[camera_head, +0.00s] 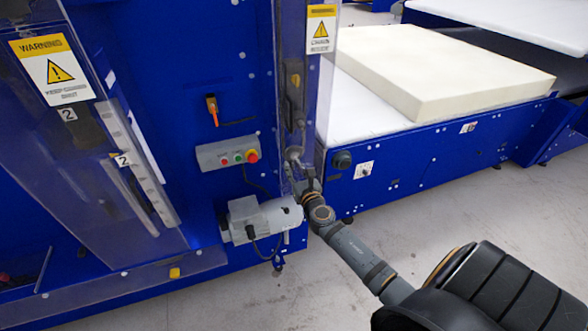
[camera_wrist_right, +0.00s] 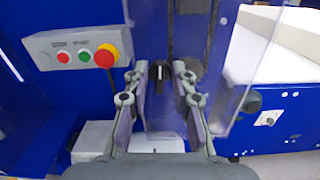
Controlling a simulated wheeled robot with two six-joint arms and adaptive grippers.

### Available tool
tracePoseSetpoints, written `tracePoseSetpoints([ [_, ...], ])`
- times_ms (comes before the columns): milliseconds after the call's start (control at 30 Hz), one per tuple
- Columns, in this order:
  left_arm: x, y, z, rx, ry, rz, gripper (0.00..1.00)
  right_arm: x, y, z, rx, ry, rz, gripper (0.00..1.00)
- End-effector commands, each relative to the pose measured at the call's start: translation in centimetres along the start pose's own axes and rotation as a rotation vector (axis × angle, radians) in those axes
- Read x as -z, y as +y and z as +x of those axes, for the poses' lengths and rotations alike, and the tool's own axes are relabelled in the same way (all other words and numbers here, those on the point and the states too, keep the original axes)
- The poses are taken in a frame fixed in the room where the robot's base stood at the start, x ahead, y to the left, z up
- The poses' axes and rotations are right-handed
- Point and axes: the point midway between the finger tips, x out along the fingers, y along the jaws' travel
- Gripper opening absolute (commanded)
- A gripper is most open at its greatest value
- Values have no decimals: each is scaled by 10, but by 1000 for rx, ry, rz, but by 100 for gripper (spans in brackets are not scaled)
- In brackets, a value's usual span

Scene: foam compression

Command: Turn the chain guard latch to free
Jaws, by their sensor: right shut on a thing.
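The chain guard is a clear panel (camera_head: 322,95) on the right edge of the blue machine, with a yellow warning label (camera_head: 320,30). In the right wrist view a small dark upright handle (camera_wrist_right: 159,78), which looks like the guard latch, stands between my fingertips. The latch's exact angle is hard to tell. In the head view the gripper and arm hide most of it. My left gripper is not in view.
A grey button box (camera_head: 228,153) with a red button is left of the gripper. A grey motor (camera_head: 265,218) sits just below left. A cream foam block (camera_head: 440,68) lies on the white conveyor (camera_head: 365,110) at right. Grey floor is open at lower right.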

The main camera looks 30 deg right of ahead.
Motion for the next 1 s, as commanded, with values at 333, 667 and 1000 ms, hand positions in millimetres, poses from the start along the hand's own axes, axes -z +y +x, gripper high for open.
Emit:
tracePoseSetpoints([
  [333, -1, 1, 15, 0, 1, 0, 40, 3, -1, 0, 0, -1, 260, 0],
  [667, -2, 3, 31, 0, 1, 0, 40, 3, -2, 0, -1, -1, 576, 0],
  [1000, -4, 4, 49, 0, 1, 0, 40, 5, -3, 0, -1, 0, 898, 0],
])
